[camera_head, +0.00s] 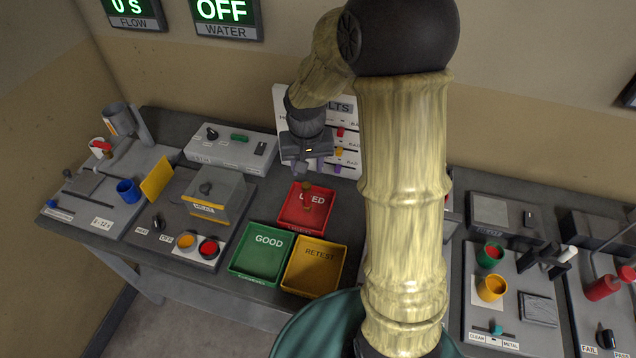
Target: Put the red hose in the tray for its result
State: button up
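My gripper (306,166) hangs in front of the white results board (350,165), above and behind the red tray. Its fingers are small and dark, so I cannot tell if they are open or shut. I cannot clearly make out a red hose. A small red piece (340,132) shows on the board, its kind unclear.
A grey box (230,190) with a yellow strip stands left of the trays. A panel with a blue cup (128,190) is at far left. Green (490,255) and yellow (491,288) cups and red cylinders (601,288) stand at right. My arm hides the bench's middle.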

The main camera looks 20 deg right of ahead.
jog(key=s+r+n+t, duration=0.1)
jog(key=s+r+n, duration=0.1)
jog(key=s, duration=1.2)
jog(key=shift+d+r, duration=0.15)
jog(key=shift+r, duration=0.15)
dwell(0.3)
